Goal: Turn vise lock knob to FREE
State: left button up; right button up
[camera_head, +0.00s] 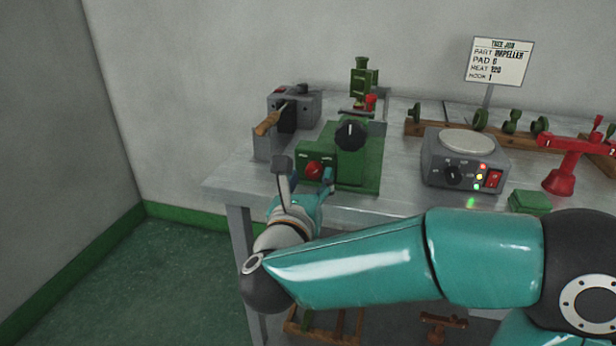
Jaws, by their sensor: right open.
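A green bench machine (362,172) stands near the front edge of the grey table. A red knob (314,169) sits low on its front box, under small pale labels too small to read. A larger black knob (350,135) sits above it to the right. I cannot read which one is the vise lock knob, nor where it points. My right gripper (306,179) is open in front of the red knob, one finger left of it and one right. I cannot tell if either finger touches the machine. My left gripper is not in view.
A grey unit with a wooden-handled tool (268,123) stands left of the machine. To the right are a heater with a round plate (468,142), a red stand (562,178), a green block (530,202), a wooden rack (455,134) and a job sign (499,62).

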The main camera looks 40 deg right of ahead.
jog(key=shift+w+d, duration=0.5)
jog(key=shift+d, duration=0.05)
grip_shut()
jog(key=shift+a, duration=0.2)
jog(key=shift+d, duration=0.1)
